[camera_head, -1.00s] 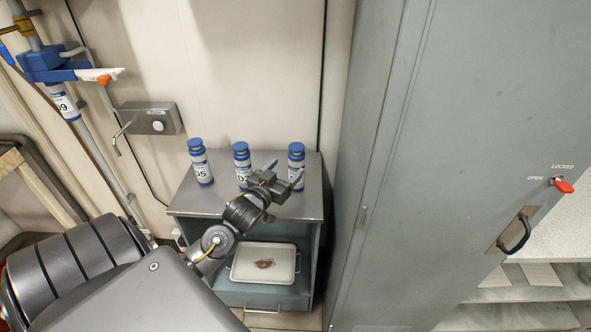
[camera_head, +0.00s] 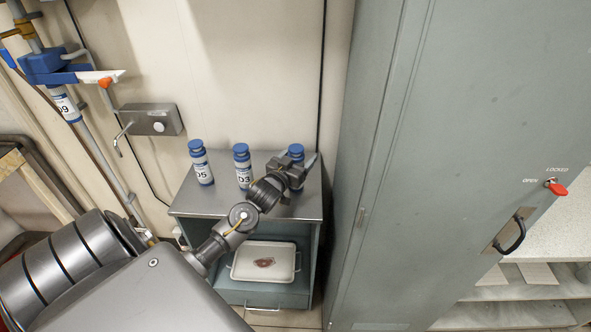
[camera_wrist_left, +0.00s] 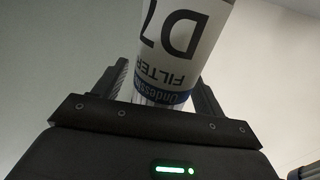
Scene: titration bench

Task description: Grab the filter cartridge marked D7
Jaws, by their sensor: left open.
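The filter cartridge marked D7 (camera_wrist_left: 176,50) fills the upper middle of the left wrist view, with its "D7 FILTER" label upside down there. In the head view it is the rightmost blue-capped cartridge (camera_head: 296,150) on the small metal cabinet (camera_head: 235,207), mostly hidden behind my left gripper. My left gripper (camera_head: 300,166) is open, and in the left wrist view its two fingers (camera_wrist_left: 162,85) stand on either side of the cartridge's lower part. I cannot tell whether either finger touches it. My right gripper is not in view.
Cartridges D5 (camera_head: 201,165) and D3 (camera_head: 242,168) stand upright to the left on the same top. A white tray (camera_head: 236,275) sits on the shelf below. A tall grey-green locker (camera_head: 400,200) rises close on the right. A cartridge marked D9 (camera_head: 66,104) hangs in a stand at far left.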

